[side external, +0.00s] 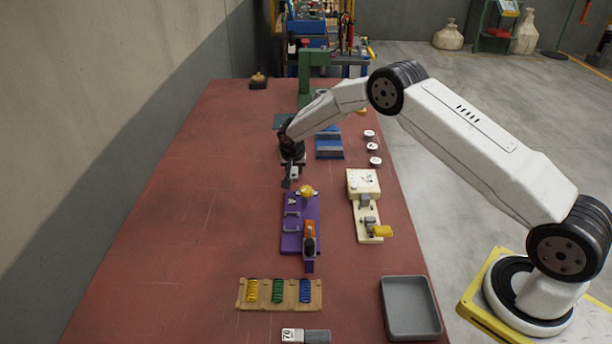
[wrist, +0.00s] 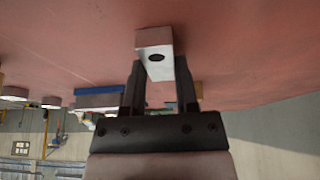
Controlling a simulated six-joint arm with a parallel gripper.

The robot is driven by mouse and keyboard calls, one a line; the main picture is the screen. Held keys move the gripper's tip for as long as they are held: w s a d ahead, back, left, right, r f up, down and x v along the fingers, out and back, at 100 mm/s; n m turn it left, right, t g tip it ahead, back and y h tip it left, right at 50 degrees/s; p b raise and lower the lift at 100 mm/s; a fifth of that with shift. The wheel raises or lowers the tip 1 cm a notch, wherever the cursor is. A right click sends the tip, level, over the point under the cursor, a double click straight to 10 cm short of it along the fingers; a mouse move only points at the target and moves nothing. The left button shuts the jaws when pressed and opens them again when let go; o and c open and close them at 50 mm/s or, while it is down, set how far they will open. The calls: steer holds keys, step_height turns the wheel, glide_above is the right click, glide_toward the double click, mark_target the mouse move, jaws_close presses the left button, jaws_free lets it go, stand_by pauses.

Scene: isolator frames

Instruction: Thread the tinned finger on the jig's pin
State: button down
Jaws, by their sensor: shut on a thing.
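My gripper (side external: 291,172) is shut on the tinned finger (wrist: 153,40), a pale grey bar with a dark round hole in its end face. In the wrist view the bar sticks out past both fingertips (wrist: 159,78). In the side view my gripper is above the red table, just beyond the far end of a purple fixture (side external: 291,240) and apart from it. The purple fixture carries a yellow knob and an orange part. A cream fixture (side external: 357,188) with grey metal parts and a yellow block stands to its right. I cannot make out which of these bears the pin.
A blue block (side external: 328,153) and white discs (side external: 374,161) lie right of my gripper. A spring board (side external: 268,299), a grey tray (side external: 410,333) and a marked block (side external: 292,335) are at the near end. A green stand (side external: 312,58) is behind. The table's left is clear.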

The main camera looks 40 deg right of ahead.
steer(key=shift+r, duration=0.1)
steer(key=shift+r, duration=0.75)
steer(key=s+a+r, duration=0.1)
steer(key=s+r, duration=1)
steer(key=s, duration=0.2)
steer(key=shift+s+a+r, duration=0.15)
steer(key=shift+s+a, duration=0.2)
steer(key=shift+s, duration=0.05)
steer(key=s+a, duration=0.6)
steer(key=a, duration=0.6)
steer(key=shift+s+a, duration=0.25)
steer(key=shift+s, duration=0.1)
